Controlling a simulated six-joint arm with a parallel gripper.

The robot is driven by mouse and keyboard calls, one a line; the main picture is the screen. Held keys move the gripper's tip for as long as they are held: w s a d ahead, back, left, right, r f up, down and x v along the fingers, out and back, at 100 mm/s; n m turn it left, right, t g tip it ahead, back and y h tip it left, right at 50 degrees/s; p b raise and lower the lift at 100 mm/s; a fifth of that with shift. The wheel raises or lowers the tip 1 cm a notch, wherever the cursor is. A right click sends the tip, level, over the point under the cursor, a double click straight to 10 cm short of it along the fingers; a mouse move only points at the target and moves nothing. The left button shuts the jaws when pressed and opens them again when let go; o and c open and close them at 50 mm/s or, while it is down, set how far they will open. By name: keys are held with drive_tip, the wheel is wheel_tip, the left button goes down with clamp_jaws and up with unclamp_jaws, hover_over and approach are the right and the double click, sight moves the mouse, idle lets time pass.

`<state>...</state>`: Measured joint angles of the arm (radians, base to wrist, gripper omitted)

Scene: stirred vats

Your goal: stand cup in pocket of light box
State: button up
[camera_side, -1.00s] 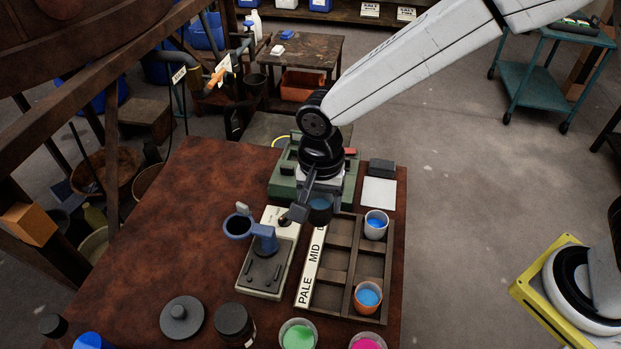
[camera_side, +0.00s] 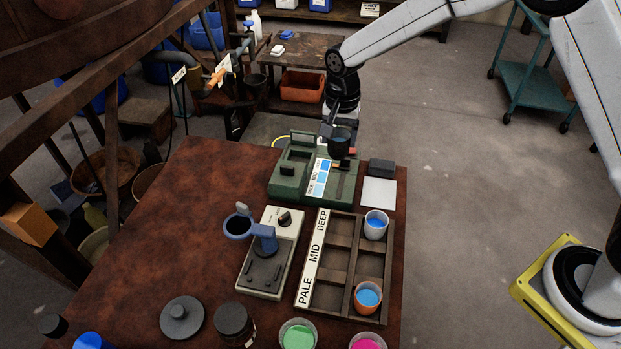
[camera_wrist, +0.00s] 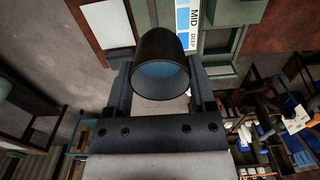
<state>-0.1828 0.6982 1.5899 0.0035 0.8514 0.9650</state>
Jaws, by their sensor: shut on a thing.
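A dark grey cup (camera_side: 341,148) with blue liquid is held by my gripper (camera_side: 336,130). It hangs above the back right part of the green light box (camera_side: 287,190) in the side view. In the wrist view the cup (camera_wrist: 163,50) sits between the two fingers of my gripper (camera_wrist: 162,85), its open mouth with blue inside facing the camera. The light box carries a blue-shaded strip (camera_side: 320,178) marked PALE, MID and DEEP. The strip and part of the light box (camera_wrist: 232,40) show behind the cup in the wrist view. I cannot clearly make out the pocket.
A wooden rack (camera_side: 345,250) marked PALE, MID, DEEP holds a white cup (camera_side: 376,226) and an orange cup (camera_side: 367,298), both with blue liquid. A grey device with a blue ring (camera_side: 268,265) stands left of it. A white tile (camera_side: 379,192) and dark block (camera_side: 381,168) lie right of the light box.

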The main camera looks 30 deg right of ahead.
drive_tip(key=shift+w+a+f, duration=0.35)
drive_tip(key=shift+w+f, duration=1.2)
drive_tip(key=shift+w, duration=0.65)
drive_tip(key=shift+w+a+f, duration=0.35)
drive_tip(key=shift+w+f, duration=1.2)
drive_tip(key=shift+w, duration=0.7)
drive_tip(key=shift+w+a+f, duration=0.35)
drive_tip(key=shift+w+f, duration=1.2)
drive_tip(key=shift+w, duration=0.65)
drive_tip(key=shift+w+f, duration=0.2)
drive_tip(key=shift+f, duration=1.6)
drive_tip(key=shift+f, duration=0.15)
drive_tip(key=o, duration=1.3)
drive_tip(key=shift+o, duration=0.2)
